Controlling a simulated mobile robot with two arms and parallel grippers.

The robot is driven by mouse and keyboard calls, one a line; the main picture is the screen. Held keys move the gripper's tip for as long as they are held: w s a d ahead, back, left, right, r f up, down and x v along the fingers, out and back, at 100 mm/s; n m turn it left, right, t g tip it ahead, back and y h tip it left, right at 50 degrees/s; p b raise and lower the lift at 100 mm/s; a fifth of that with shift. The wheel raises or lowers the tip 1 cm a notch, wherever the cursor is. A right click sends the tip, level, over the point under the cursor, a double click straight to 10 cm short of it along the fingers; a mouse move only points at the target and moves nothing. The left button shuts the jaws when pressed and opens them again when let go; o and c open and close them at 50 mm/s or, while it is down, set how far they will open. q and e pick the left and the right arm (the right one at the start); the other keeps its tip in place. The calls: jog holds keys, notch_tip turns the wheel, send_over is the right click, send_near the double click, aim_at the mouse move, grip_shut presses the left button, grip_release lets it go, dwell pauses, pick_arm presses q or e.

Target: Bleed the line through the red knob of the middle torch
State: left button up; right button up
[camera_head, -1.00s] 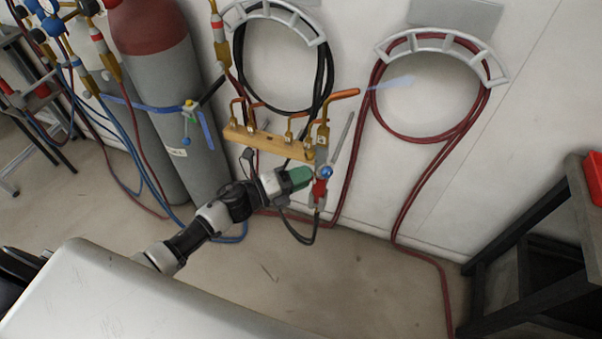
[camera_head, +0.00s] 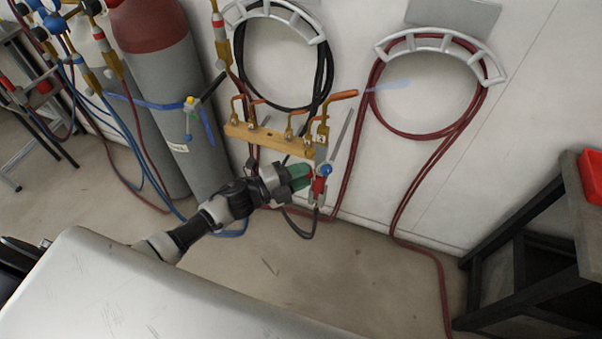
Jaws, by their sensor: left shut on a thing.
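A torch with a copper tip (camera_head: 342,95) hangs at the right end of a brass-coloured rack (camera_head: 270,139) on the wall. It carries a blue knob (camera_head: 326,169) and, just below it, a red knob (camera_head: 318,185). A pale blue flame (camera_head: 390,85) comes from its tip. My left gripper (camera_head: 309,178) reaches in from the left and is shut at the red knob, partly covering it. Other copper tips stand along the rack to the left, and their lower parts are mostly hidden. I cannot tell which torch is the middle one. My right gripper does not show.
Gas cylinders (camera_head: 172,100) with regulators and blue and red hoses stand on the left. A black hose coil (camera_head: 243,60) and a red hose coil (camera_head: 372,100) hang on the wall. A dark bench (camera_head: 545,245) with a red bin (camera_head: 592,175) stands at right.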

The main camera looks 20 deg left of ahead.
pick_arm(q)
jog(key=o, duration=0.9)
jog(key=shift+b+v, duration=1.2)
jog(key=shift+v, duration=4.25)
jog(key=shift+w+f, duration=0.1)
